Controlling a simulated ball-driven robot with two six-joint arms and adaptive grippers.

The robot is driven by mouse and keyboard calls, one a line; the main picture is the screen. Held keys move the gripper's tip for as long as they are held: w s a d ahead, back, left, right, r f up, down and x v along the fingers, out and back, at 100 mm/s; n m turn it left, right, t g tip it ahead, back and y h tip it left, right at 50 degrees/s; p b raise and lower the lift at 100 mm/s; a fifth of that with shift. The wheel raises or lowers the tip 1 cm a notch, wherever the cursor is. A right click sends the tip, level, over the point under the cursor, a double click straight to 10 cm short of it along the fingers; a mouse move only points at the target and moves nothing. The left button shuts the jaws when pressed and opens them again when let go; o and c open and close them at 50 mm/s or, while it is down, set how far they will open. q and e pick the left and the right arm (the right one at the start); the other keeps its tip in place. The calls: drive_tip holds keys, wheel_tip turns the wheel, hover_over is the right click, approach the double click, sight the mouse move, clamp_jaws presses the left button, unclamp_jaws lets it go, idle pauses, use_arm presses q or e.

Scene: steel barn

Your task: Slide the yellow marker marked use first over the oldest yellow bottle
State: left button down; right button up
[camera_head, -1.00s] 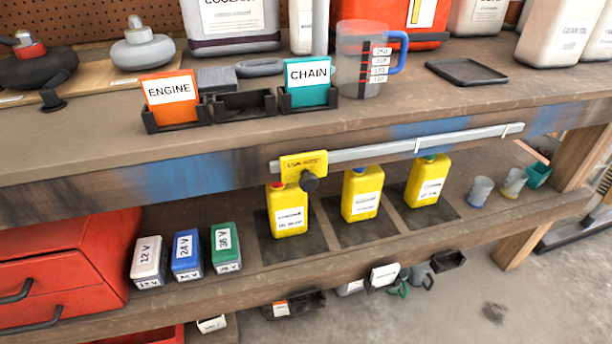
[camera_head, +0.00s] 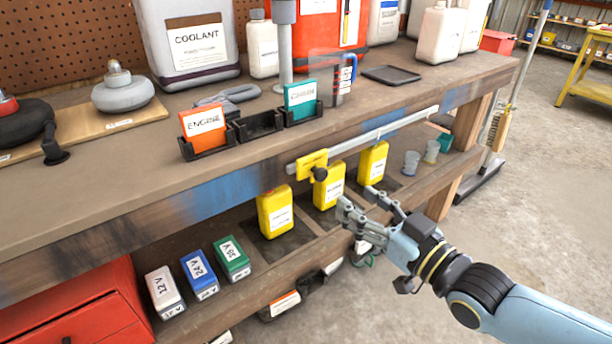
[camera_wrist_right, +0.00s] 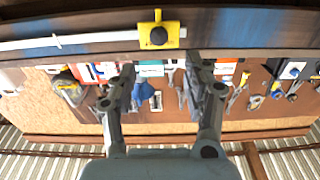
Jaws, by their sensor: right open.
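The yellow marker (camera_head: 313,162), with a dark round knob, sits near the left end of the grey rail (camera_head: 395,128) along the bench's front edge. It also shows in the right wrist view (camera_wrist_right: 172,36). Below on the shelf stand three yellow bottles: left (camera_head: 275,212), middle (camera_head: 329,187) and right (camera_head: 373,163). The marker appears between the left and middle bottles' tops. Label print is too small to read. My right gripper (camera_head: 357,200) is open and empty, in front of the middle and right bottles, apart from the marker. My left gripper is out of view.
On the bench top stand a holder with orange (camera_head: 204,128) and teal (camera_head: 300,101) cards, and a measuring jug (camera_head: 343,75). On the shelf are battery packs (camera_head: 199,275) at left and small cups (camera_head: 411,162) at right. Open floor lies right of the bench.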

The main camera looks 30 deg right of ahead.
sight(323, 176)
drive_tip(key=w, duration=0.3)
drive_tip(key=w+b, duration=0.1)
drive_tip(key=w, duration=0.5)
drive_tip(key=shift+a+f, duration=0.15)
drive_tip(key=shift+a, duration=0.15)
drive_tip(key=shift+w, duration=0.55)
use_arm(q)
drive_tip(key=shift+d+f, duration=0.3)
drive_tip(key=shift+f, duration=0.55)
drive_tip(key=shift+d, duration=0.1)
use_arm(e)
clamp_jaws()
